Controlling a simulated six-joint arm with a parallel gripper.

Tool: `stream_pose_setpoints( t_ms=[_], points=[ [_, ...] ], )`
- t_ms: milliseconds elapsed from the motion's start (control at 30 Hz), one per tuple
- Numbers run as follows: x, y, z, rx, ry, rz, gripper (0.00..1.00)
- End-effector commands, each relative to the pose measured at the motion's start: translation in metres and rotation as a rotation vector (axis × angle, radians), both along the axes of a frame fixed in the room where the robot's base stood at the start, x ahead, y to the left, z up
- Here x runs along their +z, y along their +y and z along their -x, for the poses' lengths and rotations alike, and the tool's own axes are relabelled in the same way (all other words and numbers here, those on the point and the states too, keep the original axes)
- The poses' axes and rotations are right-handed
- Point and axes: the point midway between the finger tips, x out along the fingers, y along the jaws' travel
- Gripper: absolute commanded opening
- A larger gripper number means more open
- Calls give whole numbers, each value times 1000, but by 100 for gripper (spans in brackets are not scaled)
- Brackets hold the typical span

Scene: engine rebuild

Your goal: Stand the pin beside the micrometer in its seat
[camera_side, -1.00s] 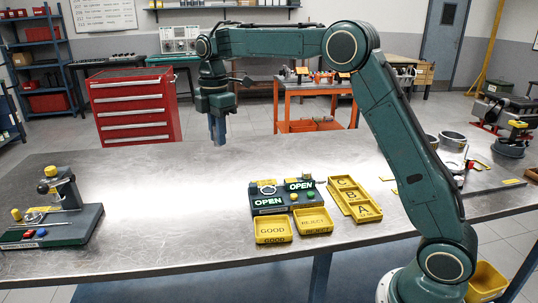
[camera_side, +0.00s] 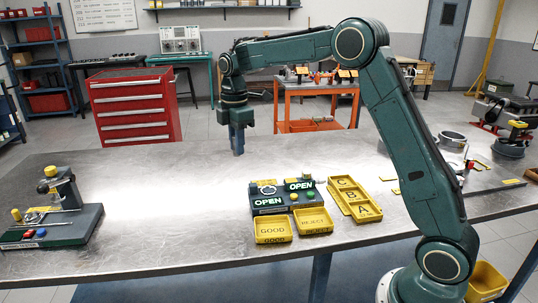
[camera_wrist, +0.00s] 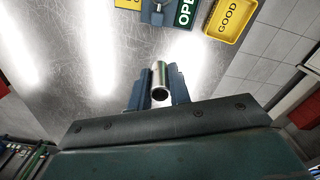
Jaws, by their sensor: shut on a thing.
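My gripper (camera_side: 238,152) points down over the far middle of the bench in the side view, with its fingertips low near the top. In the wrist view my gripper (camera_wrist: 158,90) is shut on a bright, hollow steel pin (camera_wrist: 160,76), held between the two blue-grey fingers with its open end toward the camera. The pin does not show clearly in the side view. I cannot make out its seat or the micrometer with certainty.
A dark station with lit OPEN signs (camera_side: 268,202) stands front-right of the gripper. Yellow GOOD (camera_side: 272,242) and REJECT (camera_side: 312,230) trays sit before it, a lettered yellow tray (camera_side: 342,184) to its right. A green-based fixture (camera_side: 75,228) stands far left. The bench between is clear.

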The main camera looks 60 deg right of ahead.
Motion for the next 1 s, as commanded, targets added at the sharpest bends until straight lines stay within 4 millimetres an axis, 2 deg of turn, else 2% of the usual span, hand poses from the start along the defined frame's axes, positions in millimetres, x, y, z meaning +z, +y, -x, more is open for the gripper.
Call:
stream_pose_setpoints(
  t_ms=[33, 200, 400, 600, 1000],
  points=[
    [-8, -11, 6, -29, 3, 0, 0],
    [-35, -41, 25, -115, 2, -1, 0],
    [-57, -63, 45, -188, 1, 0, 0],
    [-65, -71, 53, -215, -1, -1, 0],
    [-70, -71, 53, -215, 0, 0, 0]
  ],
)
